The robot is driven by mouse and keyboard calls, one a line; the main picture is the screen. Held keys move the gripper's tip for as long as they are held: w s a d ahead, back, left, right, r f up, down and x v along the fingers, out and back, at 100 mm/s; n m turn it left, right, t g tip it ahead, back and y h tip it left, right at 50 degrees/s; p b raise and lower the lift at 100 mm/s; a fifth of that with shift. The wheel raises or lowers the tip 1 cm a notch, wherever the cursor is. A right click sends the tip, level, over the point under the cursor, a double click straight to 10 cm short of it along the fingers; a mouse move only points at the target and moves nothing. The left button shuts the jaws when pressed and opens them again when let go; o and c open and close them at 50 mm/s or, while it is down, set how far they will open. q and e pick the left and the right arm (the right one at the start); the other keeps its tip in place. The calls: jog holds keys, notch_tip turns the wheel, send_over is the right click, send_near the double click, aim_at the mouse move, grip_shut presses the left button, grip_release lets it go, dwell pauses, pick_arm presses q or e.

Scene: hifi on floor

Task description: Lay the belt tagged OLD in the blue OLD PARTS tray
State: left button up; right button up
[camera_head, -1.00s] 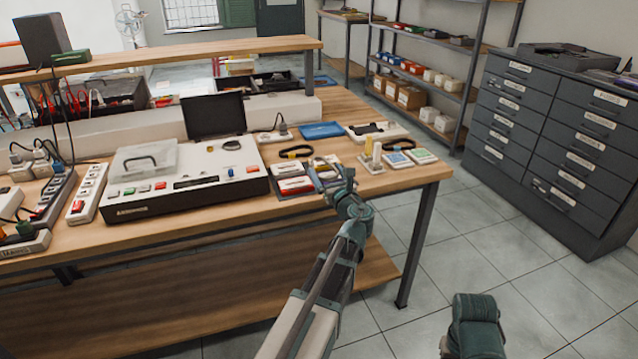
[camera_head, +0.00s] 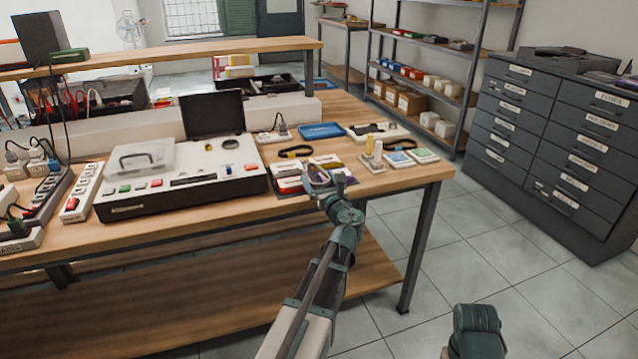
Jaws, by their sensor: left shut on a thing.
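A blue tray (camera_head: 321,131) lies near the back of the bench; its lettering is too small to read. One dark belt loop (camera_head: 295,152) lies in front of it. Another dark loop (camera_head: 398,145) lies further right. I cannot read a tag on either loop. My left gripper (camera_head: 317,181) is over the small packets at the front of the bench, in front of the blue tray. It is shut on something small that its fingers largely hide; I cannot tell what. Part of my right arm shows at the bottom right, with its gripper out of view.
A white machine (camera_head: 184,172) with an open dark lid stands left of my gripper. Small packs (camera_head: 292,184) lie under and beside the gripper. Pale upright pieces (camera_head: 372,153) and colored cards (camera_head: 400,160) are at the right. A white tray (camera_head: 366,139) sits behind them.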

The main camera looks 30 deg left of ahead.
pick_arm(q)
jog(key=shift+f+b, duration=0.45)
jog(key=o, duration=1)
jog(key=shift+r, duration=0.1)
jog(key=shift+r, duration=0.1)
jog(key=shift+r+p, duration=0.35)
jog(key=shift+p, duration=0.2)
jog(key=v, duration=1.2)
jog(key=shift+s+f, duration=0.1)
jog(key=shift+c, duration=0.3)
